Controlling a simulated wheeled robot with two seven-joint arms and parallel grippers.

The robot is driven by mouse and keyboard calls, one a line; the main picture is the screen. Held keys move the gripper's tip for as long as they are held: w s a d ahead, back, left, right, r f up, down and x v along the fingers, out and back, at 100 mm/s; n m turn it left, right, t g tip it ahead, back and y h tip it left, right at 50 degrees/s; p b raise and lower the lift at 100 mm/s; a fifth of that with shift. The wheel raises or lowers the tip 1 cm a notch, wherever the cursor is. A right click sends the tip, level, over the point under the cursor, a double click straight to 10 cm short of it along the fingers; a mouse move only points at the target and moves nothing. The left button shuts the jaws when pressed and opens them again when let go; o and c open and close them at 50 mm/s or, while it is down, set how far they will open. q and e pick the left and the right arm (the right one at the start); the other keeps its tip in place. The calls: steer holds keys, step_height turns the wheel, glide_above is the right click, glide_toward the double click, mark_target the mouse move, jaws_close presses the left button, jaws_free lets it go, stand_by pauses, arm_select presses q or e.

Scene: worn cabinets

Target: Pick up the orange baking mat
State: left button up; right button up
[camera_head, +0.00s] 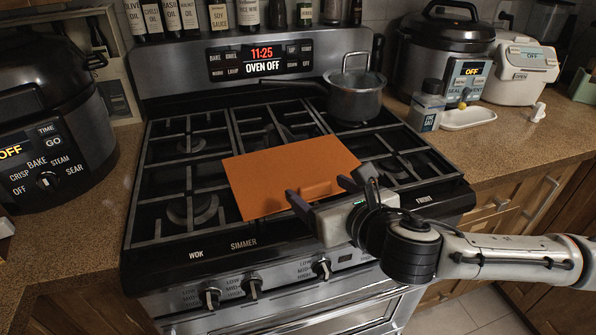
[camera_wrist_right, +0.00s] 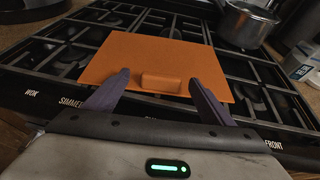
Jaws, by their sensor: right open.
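The orange baking mat (camera_head: 268,172) is a flat rectangle with a small raised block on its near edge. It lies across the grates of the stove, over the front middle. It also shows in the right wrist view (camera_wrist_right: 150,55), straight ahead of the fingers, with the raised block (camera_wrist_right: 161,82) between them. My right gripper (camera_head: 318,196) is open at the mat's near right edge, its two dark fingers on either side of the block. I cannot tell whether the fingers touch the mat. My left gripper is not in view.
A metal saucepan (camera_head: 355,95) stands on the back right burner. A multicooker (camera_head: 52,125) stands on the left counter, and another (camera_head: 440,55) on the right. A small labelled shaker (camera_head: 427,106) and a white dish (camera_head: 467,118) are near the stove's right edge.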

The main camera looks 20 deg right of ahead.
mark_target(317, 187)
steer(key=x, duration=0.4)
steer(key=shift+d, duration=0.15)
steer(key=c, duration=1.2)
